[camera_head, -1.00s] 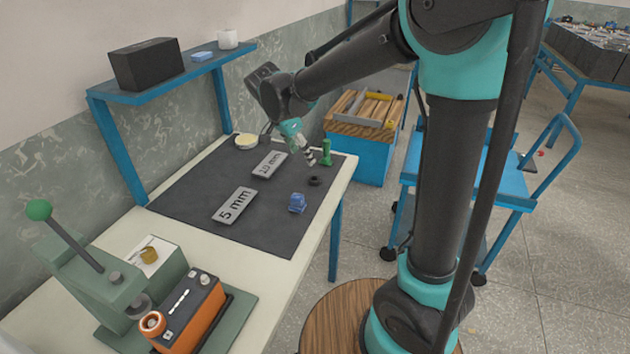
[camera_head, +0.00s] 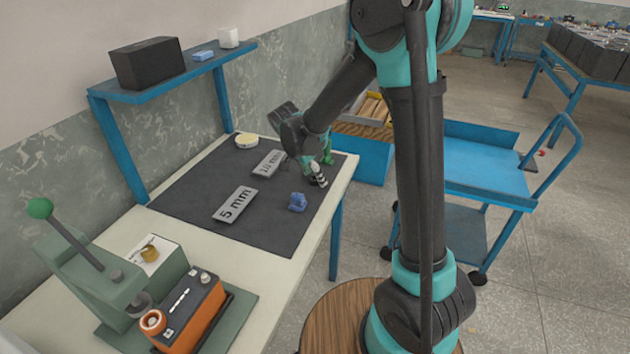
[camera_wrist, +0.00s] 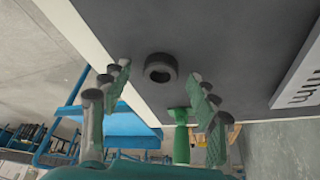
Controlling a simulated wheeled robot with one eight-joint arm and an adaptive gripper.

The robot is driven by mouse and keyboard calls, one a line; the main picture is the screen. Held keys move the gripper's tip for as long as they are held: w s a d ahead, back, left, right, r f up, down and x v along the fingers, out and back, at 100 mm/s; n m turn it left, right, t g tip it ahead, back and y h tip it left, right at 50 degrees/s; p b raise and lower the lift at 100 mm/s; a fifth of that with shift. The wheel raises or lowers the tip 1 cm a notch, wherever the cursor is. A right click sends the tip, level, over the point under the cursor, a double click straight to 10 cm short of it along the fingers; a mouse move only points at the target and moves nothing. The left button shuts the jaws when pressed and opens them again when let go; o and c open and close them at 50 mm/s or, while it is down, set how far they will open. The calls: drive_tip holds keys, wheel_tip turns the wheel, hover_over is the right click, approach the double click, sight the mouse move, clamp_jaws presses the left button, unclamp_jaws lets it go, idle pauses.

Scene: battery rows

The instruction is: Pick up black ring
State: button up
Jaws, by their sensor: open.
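The black ring (camera_wrist: 161,68) lies on the dark mat (camera_wrist: 220,30) in the wrist view, ahead of my open fingers and roughly centred between them. My gripper (camera_wrist: 160,92) is open and empty, with one finger on each side of the picture. In the head view my gripper (camera_head: 318,180) is low over the right edge of the mat (camera_head: 270,228) and hides the ring. Whether the fingers reach down around the ring I cannot tell.
A blue block (camera_head: 297,202) sits near my gripper. Two grey plates, "5 mm" (camera_head: 235,205) and "10 mm" (camera_head: 269,164), lie on the mat. A round pale container (camera_head: 246,141) is at the back. A green press (camera_head: 95,280) and an orange device (camera_head: 190,315) stand in front.

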drive_tip(key=c, duration=0.9)
